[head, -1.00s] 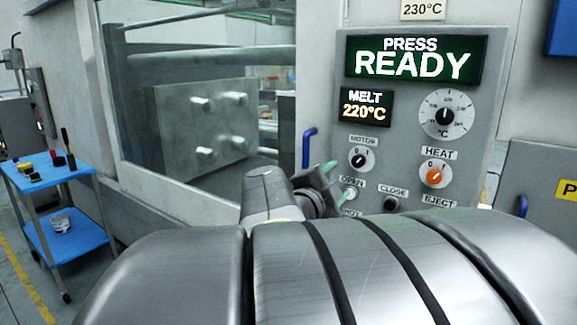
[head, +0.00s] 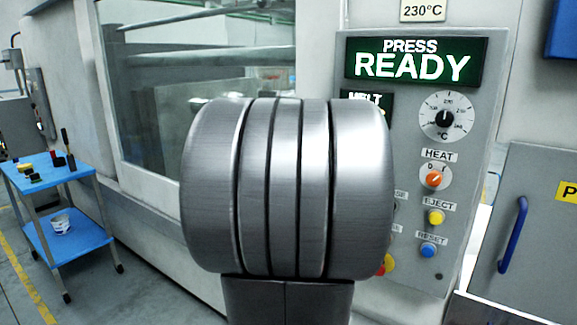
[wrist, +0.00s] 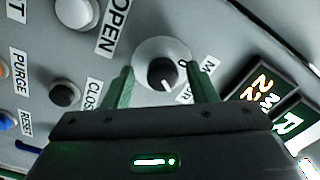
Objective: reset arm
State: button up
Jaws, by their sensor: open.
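In the wrist view my gripper (wrist: 166,70) is open. Its two green fingers stand on either side of the black motor knob (wrist: 160,72) on its pale round plate. I cannot tell whether the fingers touch the knob. The knob's white pointer line faces down and right in that view. In the head view my grey arm covers the motor knob and the gripper.
The white OPEN button (wrist: 75,13) and dark CLOSE button (wrist: 65,93) are near the fingers. The head view shows the READY display (head: 415,60), orange HEAT knob (head: 434,179), yellow EJECT button (head: 435,217) and blue RESET button (head: 427,250). A blue cart (head: 85,240) stands left.

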jog(key=n+p, duration=0.1)
jog(key=n, duration=0.3)
jog(key=n+p, duration=0.2)
jog(key=n, duration=0.3)
jog(key=s+n+p, duration=0.1)
jog(key=n+p, duration=0.1)
jog(key=n, duration=0.2)
jog(key=shift+a+r+n, duration=0.2)
jog(key=shift+a+n, duration=0.1)
